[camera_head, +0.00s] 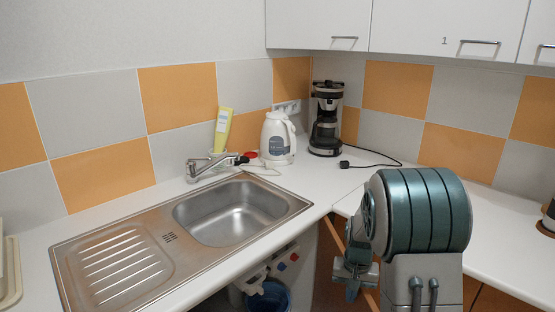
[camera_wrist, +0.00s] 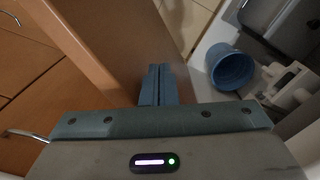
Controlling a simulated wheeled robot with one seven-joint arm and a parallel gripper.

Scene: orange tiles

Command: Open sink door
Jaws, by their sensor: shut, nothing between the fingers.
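The sink door (camera_wrist: 110,40) is a brown wooden panel standing open in the wrist view. In the head view the door (camera_head: 336,234) shows as a narrow strip, partly hidden by my arm. The space under the sink (camera_head: 262,277) is exposed. My gripper (camera_wrist: 158,70) has its two fingers together and empty, beside the door's edge, with the open cabinet to the right. I cannot tell whether the fingers touch the door. In the head view my gripper (camera_head: 352,272) is low in front of the counter, and its fingertips are hard to make out.
A blue bucket (camera_wrist: 232,70) stands inside the cabinet near white pipework (camera_wrist: 285,90). Brown drawers with a metal handle (camera_wrist: 24,134) lie left of the door. Above are the steel sink (camera_head: 230,213), a kettle (camera_head: 277,137) and a coffee maker (camera_head: 326,120).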

